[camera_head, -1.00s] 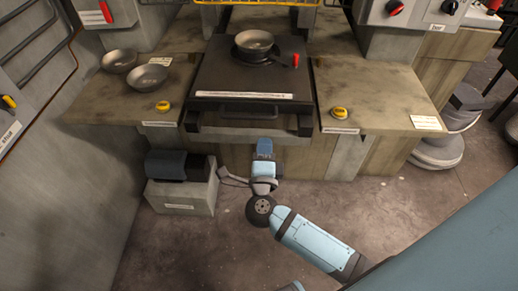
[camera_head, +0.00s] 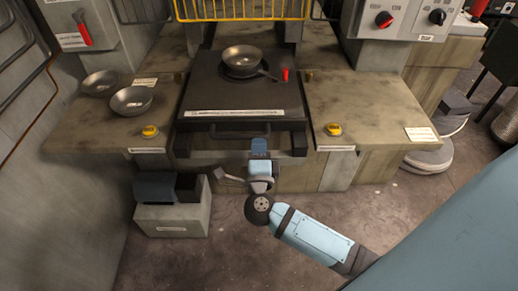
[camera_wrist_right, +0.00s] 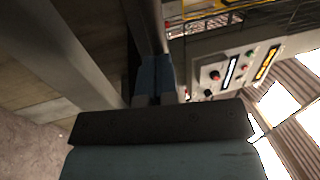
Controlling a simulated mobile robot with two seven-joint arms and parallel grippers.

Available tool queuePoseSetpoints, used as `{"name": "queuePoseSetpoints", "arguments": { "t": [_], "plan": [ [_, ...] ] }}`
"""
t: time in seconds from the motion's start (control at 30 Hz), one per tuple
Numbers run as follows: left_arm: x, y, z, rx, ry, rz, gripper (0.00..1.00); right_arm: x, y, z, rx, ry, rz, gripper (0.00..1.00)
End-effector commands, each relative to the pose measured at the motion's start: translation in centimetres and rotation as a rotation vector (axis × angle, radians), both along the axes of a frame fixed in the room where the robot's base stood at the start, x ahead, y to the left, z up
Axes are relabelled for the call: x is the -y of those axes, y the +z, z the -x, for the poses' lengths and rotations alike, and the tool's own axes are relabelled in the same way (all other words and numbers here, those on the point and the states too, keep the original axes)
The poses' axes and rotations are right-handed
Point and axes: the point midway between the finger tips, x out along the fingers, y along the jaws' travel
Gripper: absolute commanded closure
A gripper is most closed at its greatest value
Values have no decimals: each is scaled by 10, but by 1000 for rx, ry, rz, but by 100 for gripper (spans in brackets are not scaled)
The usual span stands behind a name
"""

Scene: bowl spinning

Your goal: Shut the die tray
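The die tray (camera_head: 207,93) is a dark, flat slab in the middle of the bench, with a pale label strip and a dark handle bar (camera_head: 232,133) at its front. Its front end reaches slightly past the bench fronts. A grey bowl (camera_head: 242,57) rests on its rear half, near a red-tipped lever (camera_head: 285,74). My right gripper (camera_head: 259,147) points at the tray's front, just below and right of the handle's middle; contact is unclear. In the right wrist view its blue fingers (camera_wrist_right: 155,78) look together, with nothing visible between them. My left gripper is out of view.
Two bowls (camera_head: 132,100) (camera_head: 99,82) stand on the left bench top. Yellow buttons (camera_head: 150,131) (camera_head: 333,129) sit at both front edges. A yellow grate (camera_head: 240,10) is behind the tray. A grey block (camera_head: 173,216) stands on the floor at left.

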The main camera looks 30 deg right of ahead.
Motion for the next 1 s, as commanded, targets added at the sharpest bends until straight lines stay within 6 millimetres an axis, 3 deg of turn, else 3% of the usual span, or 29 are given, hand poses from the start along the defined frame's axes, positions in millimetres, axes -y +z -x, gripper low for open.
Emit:
{"name": "queuePoseSetpoints", "arguments": {
  "t": [0.2, 0.33, 0.67, 1.0],
  "plan": [
    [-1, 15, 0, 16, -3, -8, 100, 29, 6, -46, 4, -4, 1, 100],
    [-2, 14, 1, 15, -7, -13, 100, 38, 4, -61, 3, -3, 0, 100],
    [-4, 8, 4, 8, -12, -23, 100, 40, 2, -64, 1, -1, 0, 100],
    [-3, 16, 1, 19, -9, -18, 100, 31, -2, -62, 1, 2, -3, 100]
  ]
}}
